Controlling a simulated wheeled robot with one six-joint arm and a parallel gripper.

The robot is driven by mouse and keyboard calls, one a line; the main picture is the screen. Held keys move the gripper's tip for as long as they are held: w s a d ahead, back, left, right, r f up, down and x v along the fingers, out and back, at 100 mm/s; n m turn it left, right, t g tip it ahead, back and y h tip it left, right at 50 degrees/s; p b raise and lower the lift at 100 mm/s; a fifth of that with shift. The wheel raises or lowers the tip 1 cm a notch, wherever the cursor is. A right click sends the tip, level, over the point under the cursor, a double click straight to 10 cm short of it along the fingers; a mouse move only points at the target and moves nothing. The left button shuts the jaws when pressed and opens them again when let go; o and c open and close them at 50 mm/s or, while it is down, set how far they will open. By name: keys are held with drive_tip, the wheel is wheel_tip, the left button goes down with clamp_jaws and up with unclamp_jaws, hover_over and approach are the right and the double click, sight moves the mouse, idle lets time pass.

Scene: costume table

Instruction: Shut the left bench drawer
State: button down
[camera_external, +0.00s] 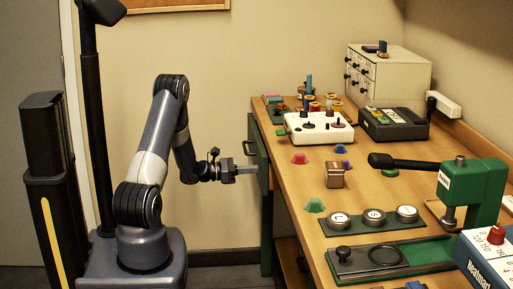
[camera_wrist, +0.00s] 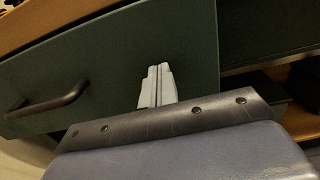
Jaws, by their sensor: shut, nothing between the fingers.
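The left bench drawer has a dark green front (camera_external: 262,180) on the left side of the wooden bench. A dark bar handle (camera_external: 250,148) is on it, toward its far end. In the wrist view the green front (camera_wrist: 110,60) fills much of the upper picture, with the handle (camera_wrist: 48,100) at left. My gripper (camera_external: 255,169) is shut and empty, its fingers pointing at the front beside the handle. The closed fingertips (camera_wrist: 159,68) appear at or very near the panel; contact is unclear. How far the drawer stands out is hard to tell.
The bench top (camera_external: 300,225) carries a white control box (camera_external: 318,128), a green press (camera_external: 470,190) and a tray of round dials (camera_external: 372,220). In the wrist view a dark opening with a wooden shelf (camera_wrist: 302,90) lies right of the panel. Floor is free left of the bench.

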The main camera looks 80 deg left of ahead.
sight(261, 167)
drive_tip(key=w, duration=0.4)
drive_tip(key=shift+w+b, duration=0.25)
drive_tip(key=shift+b, duration=0.1)
drive_tip(key=shift+w+r, duration=0.15)
drive_tip(key=shift+w, duration=0.05)
drive_tip(key=shift+r, duration=0.1)
drive_tip(key=shift+s+a, duration=0.1)
drive_tip(key=shift+s, duration=0.3)
drive_tip(key=s, duration=1.3)
drive_tip(key=shift+s+f, duration=0.25)
drive_tip(key=shift+s, duration=0.1)
drive_tip(key=w, duration=1.3)
drive_tip(key=shift+w, duration=0.2)
drive_tip(key=c, duration=2.2)
unclamp_jaws()
